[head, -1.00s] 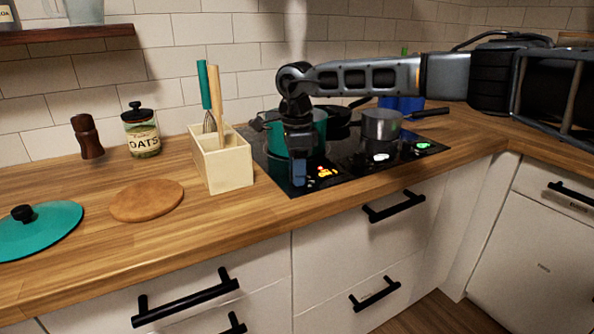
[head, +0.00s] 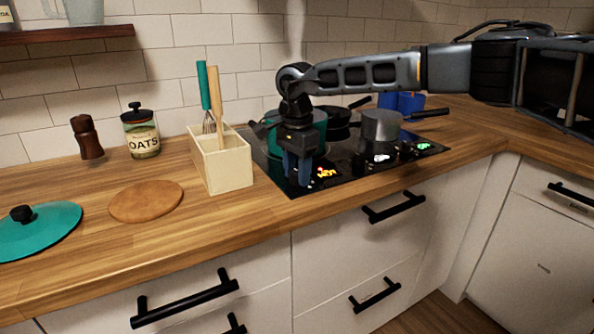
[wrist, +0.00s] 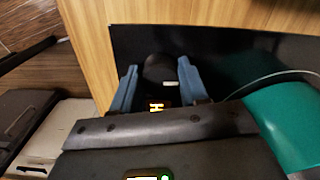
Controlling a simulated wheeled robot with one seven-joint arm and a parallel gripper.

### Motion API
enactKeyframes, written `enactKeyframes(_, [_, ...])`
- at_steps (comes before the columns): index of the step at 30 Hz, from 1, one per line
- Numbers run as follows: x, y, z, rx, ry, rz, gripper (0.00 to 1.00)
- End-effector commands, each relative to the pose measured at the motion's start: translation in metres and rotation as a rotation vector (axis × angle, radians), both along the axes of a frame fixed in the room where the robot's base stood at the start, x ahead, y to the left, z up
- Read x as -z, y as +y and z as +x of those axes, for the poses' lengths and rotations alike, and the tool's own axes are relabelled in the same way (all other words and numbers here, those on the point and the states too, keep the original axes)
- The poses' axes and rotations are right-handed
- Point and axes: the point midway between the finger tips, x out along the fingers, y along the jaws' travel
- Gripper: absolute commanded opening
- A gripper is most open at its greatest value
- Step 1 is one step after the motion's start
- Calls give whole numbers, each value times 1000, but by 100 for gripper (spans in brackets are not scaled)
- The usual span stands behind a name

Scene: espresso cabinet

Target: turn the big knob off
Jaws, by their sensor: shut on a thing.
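The black cooktop (head: 345,177) is set in the wooden counter. In the wrist view, a dark round knob (wrist: 160,68) with a short pale mark sits between the two blue fingers of my gripper (wrist: 158,78), near the cooktop's edge. My gripper (head: 297,178) is shut on this knob, pointing down at the front left of the cooktop. In the head view my fingers hide the knob. A lit orange-red display (head: 326,172), seemingly reading HOT, is just right of the fingers. More dark knobs and lit displays run along the front edge to the right.
A teal pot (head: 314,130) stands behind my gripper, with faint steam above. A grey pot (head: 381,128) is to its right. A wooden utensil box (head: 222,163) stands close on the left.

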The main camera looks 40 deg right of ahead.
Motion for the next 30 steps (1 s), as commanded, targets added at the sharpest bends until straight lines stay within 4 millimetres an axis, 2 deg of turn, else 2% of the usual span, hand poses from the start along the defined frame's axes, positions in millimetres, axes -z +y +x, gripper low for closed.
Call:
enactKeyframes(10, [-1,1,1,-3,-2,2,13])
enactKeyframes(11, [-1,1,1,-3,-2,2,46])
enactKeyframes(18, [0,0,0,-2,-1,1,69])
enactKeyframes(26, [-1,0,0,-2,-1,0,69])
enactKeyframes(30, [-14,0,1,-2,-3,-1,69])
